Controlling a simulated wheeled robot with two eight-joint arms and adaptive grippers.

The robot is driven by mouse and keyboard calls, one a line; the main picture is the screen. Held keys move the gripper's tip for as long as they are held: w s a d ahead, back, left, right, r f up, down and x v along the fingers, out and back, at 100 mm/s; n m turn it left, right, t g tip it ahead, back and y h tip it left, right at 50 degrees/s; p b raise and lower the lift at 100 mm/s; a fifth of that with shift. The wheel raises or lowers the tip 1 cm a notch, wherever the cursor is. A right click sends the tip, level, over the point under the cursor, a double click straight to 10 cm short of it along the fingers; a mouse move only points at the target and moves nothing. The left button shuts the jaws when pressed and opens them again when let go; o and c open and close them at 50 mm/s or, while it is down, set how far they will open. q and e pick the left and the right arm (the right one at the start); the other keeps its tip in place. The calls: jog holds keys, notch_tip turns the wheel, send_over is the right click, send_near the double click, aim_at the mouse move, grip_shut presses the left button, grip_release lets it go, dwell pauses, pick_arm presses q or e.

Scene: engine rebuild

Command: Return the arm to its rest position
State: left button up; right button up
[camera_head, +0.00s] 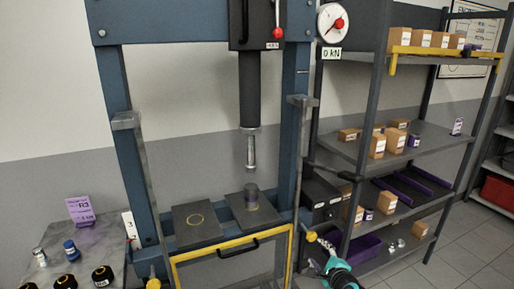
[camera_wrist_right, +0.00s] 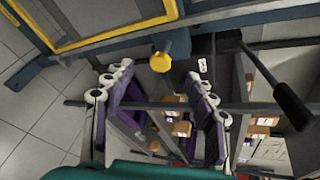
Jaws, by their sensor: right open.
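My right gripper (camera_head: 327,246) is low in the head view, just right of the blue press frame (camera_head: 115,85). Its arm is teal and dark and comes in from the bottom edge. The wrist view shows the same gripper (camera_wrist_right: 152,80) with its two purple and white fingers spread wide apart. Nothing is held between them. A yellow knob (camera_wrist_right: 161,62) shows beyond the fingertips, apart from them as far as I can tell. My left gripper is not in view.
A yellow-edged guard (camera_head: 230,241) fronts the press, with a yellow knob (camera_head: 311,237) close to my right gripper. A cylinder (camera_head: 251,197) stands on the right press plate (camera_head: 268,215). A shelf rack (camera_head: 345,149) with boxes stands right. Floor (camera_head: 470,245) beyond is clear.

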jog(key=s+a+r+n+g, duration=0.2)
jog(key=s+a+r+n, duration=0.1)
jog(key=s+n, duration=0.35)
jog(key=s+a+r+n+g, duration=0.2)
jog(key=s+a+n, duration=0.2)
jog(key=s+n, duration=0.3)
jog(key=s+f+n+g+h, duration=0.1)
jog(key=s+n+g, duration=0.2)
jog(key=s+n, duration=0.5)
jog(key=s+d, duration=0.1)
jog(key=s, duration=0.7)
jog(key=shift+s+f+n, duration=0.15)
jog(key=shift+f+n, duration=0.15)
jog(key=shift+n, duration=0.05)
